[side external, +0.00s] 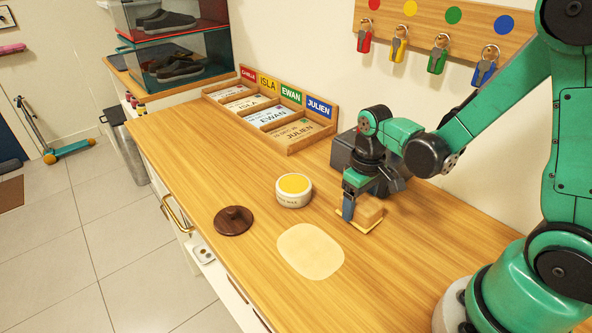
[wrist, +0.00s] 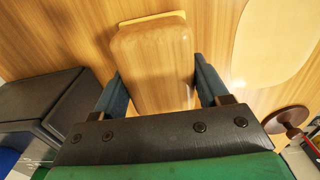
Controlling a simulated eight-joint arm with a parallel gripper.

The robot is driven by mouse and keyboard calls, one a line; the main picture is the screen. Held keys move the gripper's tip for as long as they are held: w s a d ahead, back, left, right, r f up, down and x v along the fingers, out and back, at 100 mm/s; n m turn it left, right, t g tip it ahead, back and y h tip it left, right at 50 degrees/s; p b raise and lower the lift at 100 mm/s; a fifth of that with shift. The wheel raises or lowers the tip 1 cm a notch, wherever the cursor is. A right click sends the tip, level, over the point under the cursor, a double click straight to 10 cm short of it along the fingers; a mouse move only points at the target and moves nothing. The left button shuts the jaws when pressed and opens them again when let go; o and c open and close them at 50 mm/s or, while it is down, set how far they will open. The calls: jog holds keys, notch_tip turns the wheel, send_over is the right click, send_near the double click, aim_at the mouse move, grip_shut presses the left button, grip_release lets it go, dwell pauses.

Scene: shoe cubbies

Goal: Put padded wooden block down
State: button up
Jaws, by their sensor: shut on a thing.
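The padded wooden block (side external: 369,209) is a light wooden block with a pale yellow pad along its underside. It is at the counter's middle right in the side view, just right of the pale oval patch. My gripper (side external: 357,203) is shut on it, pointing down. In the wrist view the block (wrist: 153,65) sits between the two blue fingers of my gripper (wrist: 157,88), its pad edge showing at the far end. The block is at or very near the counter top; I cannot tell whether it touches.
A pale oval patch (side external: 310,251) lies on the wooden counter (side external: 190,150). An open wax tin (side external: 294,191) and a dark round knobbed lid (side external: 233,221) are near it. A dark grey box (side external: 344,150) stands behind my gripper. A wooden name tray (side external: 300,142) is at the back.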

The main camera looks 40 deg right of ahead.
aim_at(361, 198)
jog(key=shift+f, duration=0.3)
jog(key=o, duration=1.2)
jog(key=shift+r, duration=0.1)
jog(key=a+r+t, duration=0.1)
jog(key=r+t, duration=0.1)
jog(key=r, duration=0.2)
jog(key=a+r+t, duration=0.2)
jog(key=r, duration=0.2)
jog(key=s+a+r+t, duration=0.1)
jog(key=r+t, duration=0.2)
jog(key=r, duration=0.1)
jog(key=shift+a+r, duration=0.15)
jog(key=shift+r, duration=0.25)
